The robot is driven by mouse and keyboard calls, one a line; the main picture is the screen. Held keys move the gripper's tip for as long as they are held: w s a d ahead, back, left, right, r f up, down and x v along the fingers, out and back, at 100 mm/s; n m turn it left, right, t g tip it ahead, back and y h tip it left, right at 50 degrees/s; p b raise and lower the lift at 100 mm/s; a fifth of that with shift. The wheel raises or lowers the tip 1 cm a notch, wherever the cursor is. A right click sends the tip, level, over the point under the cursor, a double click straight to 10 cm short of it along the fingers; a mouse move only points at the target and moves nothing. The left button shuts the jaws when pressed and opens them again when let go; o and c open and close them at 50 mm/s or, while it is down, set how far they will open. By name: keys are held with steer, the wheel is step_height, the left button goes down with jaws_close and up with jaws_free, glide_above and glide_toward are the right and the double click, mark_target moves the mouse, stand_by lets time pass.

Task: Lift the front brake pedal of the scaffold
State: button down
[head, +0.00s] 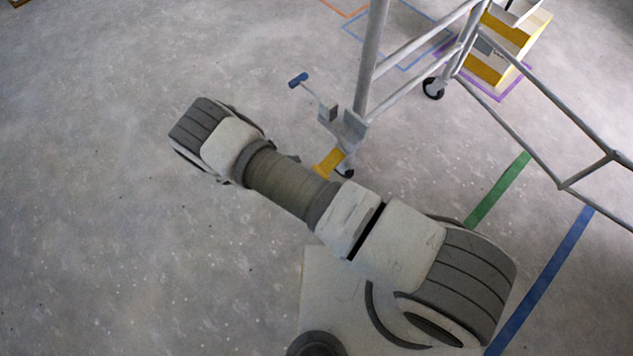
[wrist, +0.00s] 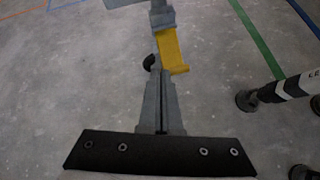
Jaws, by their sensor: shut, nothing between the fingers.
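The scaffold (head: 372,60) is a grey tube frame on casters, standing upper right of my arm in the head view. A yellow pedal (head: 328,163) sticks out low at its near caster, partly behind my arm. In the wrist view the yellow pedal (wrist: 172,50) slopes down at the upper middle, with the dark caster wheel (wrist: 149,62) to its left. My gripper (wrist: 161,78) is shut and empty, its tips at the pedal's lower left side in the picture. I cannot tell whether they touch it. The head view does not clearly show the fingers.
A blue-tipped lever (head: 298,80) juts left from the same scaffold post. Another caster (head: 433,88) stands farther back. A yellow and white box (head: 508,45) stands at the upper right. Green (head: 497,190) and blue (head: 545,280) lines mark the floor. The floor at left is clear.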

steer(key=s+d+f+n+t+b, duration=0.1)
steer(key=s+f+n, duration=0.3)
steer(key=f, duration=0.9)
steer(key=shift+d+t+b, duration=0.3)
steer(key=shift+t+b, duration=0.2)
steer(key=shift+b, duration=0.4)
